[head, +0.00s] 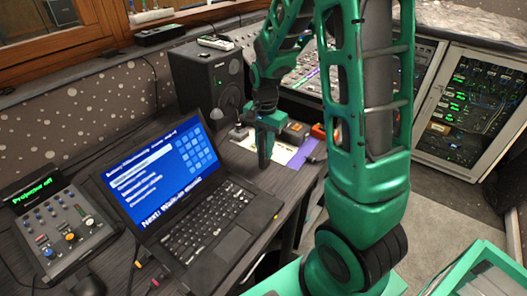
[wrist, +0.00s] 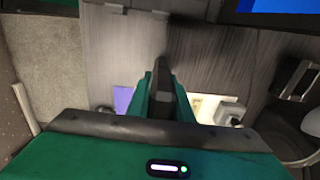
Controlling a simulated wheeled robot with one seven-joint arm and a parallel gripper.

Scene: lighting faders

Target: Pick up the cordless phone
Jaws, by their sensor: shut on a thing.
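My gripper (head: 264,148) points down over the desk, behind the laptop's right side, near the white and purple papers. In the wrist view my gripper (wrist: 163,95) has its two green fingers closed on a dark, slim, upright thing, which looks like the cordless phone (wrist: 162,78). Only its dark upper part shows between the fingers; the rest is hidden. In the head view the fingers hide most of it, and I cannot tell whether it touches the desk.
An open laptop (head: 205,218) and a fader console (head: 62,232) fill the near desk. A black speaker (head: 207,82) stands behind. A white paper (head: 277,150), a purple sheet (head: 304,153) and an orange item (head: 318,131) lie near my gripper. A rack cabinet (head: 470,105) stands right.

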